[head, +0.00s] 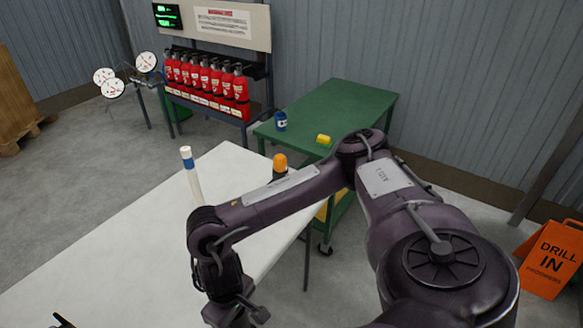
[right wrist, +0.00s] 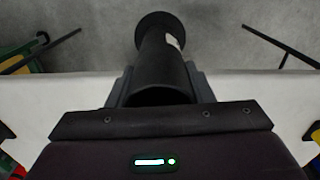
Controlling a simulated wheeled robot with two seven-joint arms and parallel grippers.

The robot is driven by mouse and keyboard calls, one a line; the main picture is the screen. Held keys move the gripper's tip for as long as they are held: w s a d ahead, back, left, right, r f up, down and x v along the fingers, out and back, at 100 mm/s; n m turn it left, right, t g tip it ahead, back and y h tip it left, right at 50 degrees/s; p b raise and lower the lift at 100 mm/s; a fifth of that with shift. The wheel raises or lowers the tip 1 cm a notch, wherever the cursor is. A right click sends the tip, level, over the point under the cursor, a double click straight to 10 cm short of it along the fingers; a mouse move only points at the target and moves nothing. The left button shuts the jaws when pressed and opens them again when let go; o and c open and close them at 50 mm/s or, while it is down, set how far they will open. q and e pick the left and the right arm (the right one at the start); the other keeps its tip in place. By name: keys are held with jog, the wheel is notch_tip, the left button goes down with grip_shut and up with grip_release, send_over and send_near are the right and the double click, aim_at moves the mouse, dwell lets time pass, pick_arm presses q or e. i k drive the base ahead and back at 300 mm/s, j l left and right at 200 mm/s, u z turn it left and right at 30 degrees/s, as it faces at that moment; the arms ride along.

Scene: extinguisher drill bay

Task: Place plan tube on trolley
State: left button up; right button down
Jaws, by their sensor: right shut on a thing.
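A black tube (right wrist: 160,60) with a wider round end and a pale label is between the fingers of my right gripper (right wrist: 155,85), which is shut on it. It looks like the plan tube. In the head view my right gripper (head: 238,312) is low over the white table, partly cut off by the bottom edge, and the tube cannot be made out there. The green trolley (head: 345,105) stands beyond the table. A small dark tip (head: 62,321) at the bottom left may be my left gripper; its jaws do not show.
An orange drill sign (head: 550,258) stands right.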

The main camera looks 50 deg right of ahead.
aim_at(338, 112)
jog(key=l, duration=1.25)
jog(key=l+u, duration=0.1)
jog(key=l, duration=2.35)
jog(key=k+l+u, duration=0.1)
jog(key=l, duration=2.35)
jog(key=k+u, duration=0.05)
